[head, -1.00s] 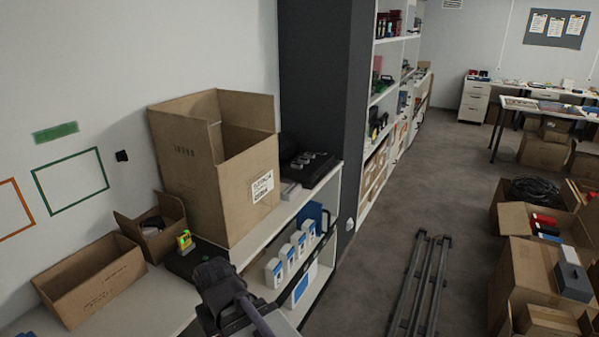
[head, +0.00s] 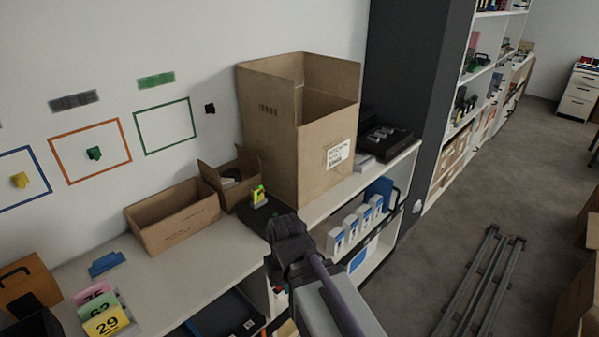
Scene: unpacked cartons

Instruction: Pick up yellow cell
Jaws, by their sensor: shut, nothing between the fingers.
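A small yellow-and-green item (head: 258,195) stands upright on a black base (head: 252,214) on the white shelf top. A yellow piece (head: 19,180) also sits on the wall inside a blue outline at the far left. I cannot tell for sure which of them is the yellow cell. My gripper (head: 283,228) is dark and shut, in front of the black base and below the yellow-and-green item in the picture. It holds nothing. Its fingertips are hard to make out against the dark base.
A small open carton (head: 232,178) and a long low carton (head: 175,215) stand to the left. Numbered cards (head: 105,320) and a blue piece (head: 106,264) lie further left. Bare shelf top (head: 190,262) lies between.

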